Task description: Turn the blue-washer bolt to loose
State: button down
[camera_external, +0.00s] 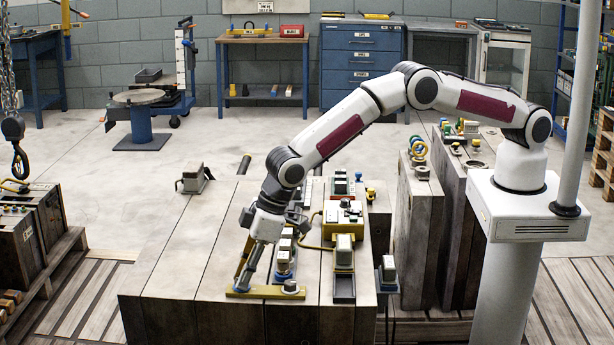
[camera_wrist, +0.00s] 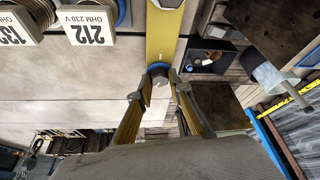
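The blue-washer bolt (camera_wrist: 158,79) shows in the wrist view as a pale grey head with a blue washer (camera_wrist: 158,67) around it. It sits at the near end of a yellow bar (camera_wrist: 165,30). My gripper (camera_wrist: 160,80) has its two fingertips on either side of the bolt, set apart, with the head between them; contact cannot be made out. In the external view my gripper (camera_external: 243,286) points down at the left end of the yellow bar (camera_external: 262,293), and its fingers hide the bolt there.
Another bolt head (camera_external: 290,286) sits at the bar's right end. Grey-topped blocks (camera_external: 285,262) stand behind the bar, and two labelled blocks (camera_wrist: 88,25) show at upper left in the wrist view. A grey block (camera_external: 344,262) is to the right.

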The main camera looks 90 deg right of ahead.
jog(key=shift+n+y, duration=0.3)
jog(key=shift+n, duration=0.3)
jog(key=shift+d+n+g+y, duration=0.1)
jog(key=shift+n+g+y, duration=0.3)
jog(key=shift+n, duration=1.2)
jog(key=shift+w+n+g+y, duration=0.1)
jog(key=shift+n+g+y, duration=0.25)
jog(key=shift+n, duration=0.85)
jog(key=shift+w+n+g+y, duration=0.1)
jog(key=shift+n+g+y, duration=0.2)
jog(key=shift+n, duration=0.9)
jog(key=c, duration=1.8)
grip_release()
jog(key=shift+f, duration=0.1)
jog(key=shift+c, duration=0.2)
jog(key=shift+d+r, duration=0.1)
jog(key=shift+r, duration=0.15)
jog(key=v, duration=1.1)
jog(key=shift+d+r, duration=0.2)
jog(key=shift+r, duration=0.1)
